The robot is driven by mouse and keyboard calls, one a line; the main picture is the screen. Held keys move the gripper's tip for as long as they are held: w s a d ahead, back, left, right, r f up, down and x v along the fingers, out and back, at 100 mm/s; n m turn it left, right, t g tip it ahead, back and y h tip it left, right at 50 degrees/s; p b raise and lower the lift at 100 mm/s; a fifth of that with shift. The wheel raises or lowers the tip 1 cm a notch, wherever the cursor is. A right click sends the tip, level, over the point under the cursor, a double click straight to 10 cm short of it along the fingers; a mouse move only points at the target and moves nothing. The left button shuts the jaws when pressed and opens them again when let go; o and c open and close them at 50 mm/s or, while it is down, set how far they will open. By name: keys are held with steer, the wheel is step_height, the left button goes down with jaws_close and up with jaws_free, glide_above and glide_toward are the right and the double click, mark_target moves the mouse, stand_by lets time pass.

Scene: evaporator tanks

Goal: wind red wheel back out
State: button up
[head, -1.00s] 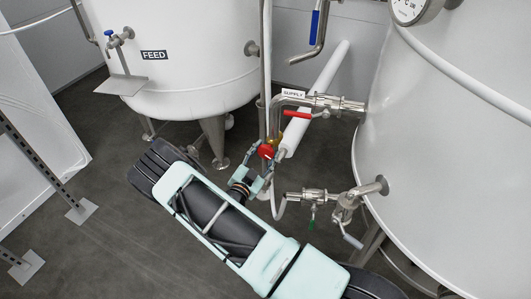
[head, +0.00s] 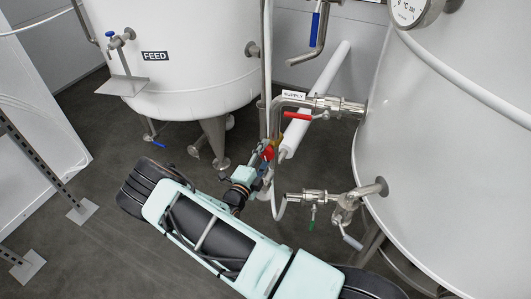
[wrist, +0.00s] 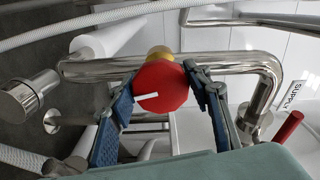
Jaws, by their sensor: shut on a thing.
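The red wheel (wrist: 160,87) is a round knob with a white mark, mounted on a brass stem (wrist: 160,53) at a steel pipe. In the wrist view the white mark points to the left. My gripper (wrist: 161,88) has one blue-padded finger at each side of the wheel and is shut on its rim. In the head view the red wheel (head: 268,152) is partly hidden by my gripper (head: 266,155), which reaches it from the lower left.
A red lever handle (head: 297,116) sits on the pipe below the SUPPLY label (head: 293,95). A valve with a green handle (head: 312,217) is lower right. The FEED tank (head: 175,60) stands behind left, and a large white tank (head: 450,150) fills the right.

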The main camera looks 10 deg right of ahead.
steer(key=m, duration=0.4)
steer(key=shift+a+m, duration=0.1)
steer(key=shift+m, duration=0.2)
steer(key=m+p, duration=0.1)
steer(key=m, duration=0.4)
steer(key=shift+r, duration=0.1)
steer(key=m, duration=0.5)
steer(key=shift+p, duration=0.35)
steer(key=m, duration=0.4)
steer(key=shift+r+m, duration=0.1)
steer(key=shift+m, duration=0.2)
steer(key=m, duration=0.2)
steer(key=m+p, duration=0.1)
steer(key=m, duration=0.2)
steer(key=shift+s+d, duration=0.1)
steer(key=shift+d, duration=0.1)
steer(key=m, duration=0.4)
steer(key=shift+m+p, duration=0.35)
steer(key=shift+m, duration=0.05)
steer(key=m, duration=0.4)
steer(key=shift+m+p, duration=0.3)
steer(key=shift+s+d+f+m, duration=0.1)
steer(key=shift+m, duration=1.05)
steer(key=shift+f+m, duration=0.1)
steer(key=shift+m, duration=1.05)
